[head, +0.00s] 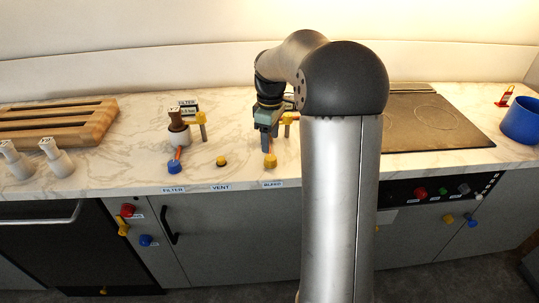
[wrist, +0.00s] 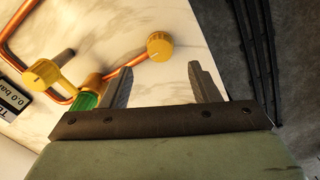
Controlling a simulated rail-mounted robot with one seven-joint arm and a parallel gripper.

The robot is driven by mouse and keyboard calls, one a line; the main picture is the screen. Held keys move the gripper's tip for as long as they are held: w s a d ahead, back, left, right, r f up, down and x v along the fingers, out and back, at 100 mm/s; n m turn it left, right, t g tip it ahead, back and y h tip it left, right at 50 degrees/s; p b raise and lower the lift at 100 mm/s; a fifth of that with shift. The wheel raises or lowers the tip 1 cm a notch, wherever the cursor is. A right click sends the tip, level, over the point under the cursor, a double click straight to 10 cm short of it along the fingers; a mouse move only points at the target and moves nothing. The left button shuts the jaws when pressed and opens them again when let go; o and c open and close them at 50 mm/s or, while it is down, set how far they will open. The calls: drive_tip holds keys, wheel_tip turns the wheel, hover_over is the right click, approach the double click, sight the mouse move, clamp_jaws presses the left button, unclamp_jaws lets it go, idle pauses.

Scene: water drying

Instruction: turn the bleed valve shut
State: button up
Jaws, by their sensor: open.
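The bleed valve is a round yellow knob (head: 270,160) near the counter's front edge, above a label reading BLEED. An orange pipe runs back from it. In the wrist view the yellow knob (wrist: 159,46) shows its face, with a small mark on it. My gripper (head: 267,142) is just behind the knob in the head view, pointing down at the counter. In the wrist view my gripper (wrist: 160,70) is open and empty. The knob lies just past the fingertips, roughly midway between them, with no contact visible.
Another yellow valve handle (wrist: 45,75), copper pipe and a green part (wrist: 90,97) sit beside my left finger. A wooden rack (head: 60,122) stands far left, a hob (head: 440,125) right.

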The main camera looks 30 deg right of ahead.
sight(270, 157)
wheel_tip(270, 157, down, 7)
idle(0.3)
drive_tip(key=c, duration=1)
